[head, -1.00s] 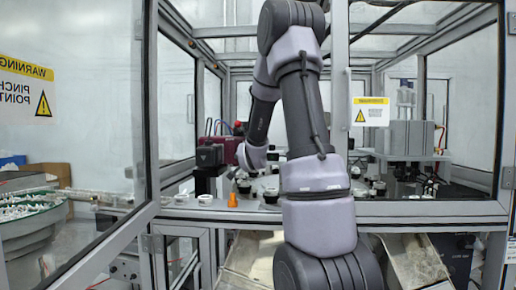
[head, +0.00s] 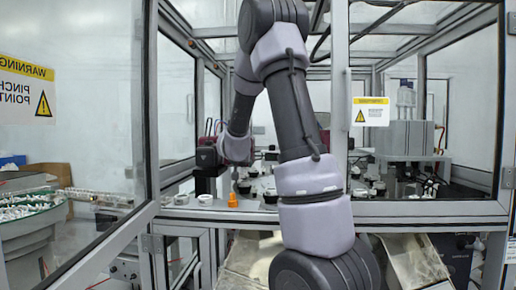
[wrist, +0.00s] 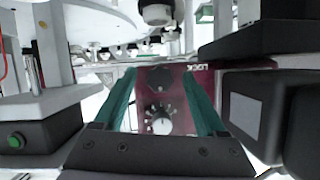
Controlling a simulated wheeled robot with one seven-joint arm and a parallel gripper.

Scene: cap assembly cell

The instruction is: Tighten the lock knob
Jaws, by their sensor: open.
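In the wrist view, a dark red panel (wrist: 182,117) lies ahead of my gripper (wrist: 160,79). It bears a silver knob (wrist: 158,119) on a white marked dial and a dark round knob (wrist: 159,77) above it. Lettering that seems to read LOCK is at the panel's upper right; I cannot tell which knob it names. My teal fingers are open, one on each side of the knobs, with nothing held. Whether they touch the panel is unclear. In the head view, the red unit (head: 206,141) is mostly hidden behind my wrist.
In the wrist view, a black box with a green button (wrist: 16,140) is at left and a dark box (wrist: 252,110) close at right. A pale round plate (wrist: 100,22) is above. In the head view, an orange cone (head: 232,201) and small cups stand near the table edge.

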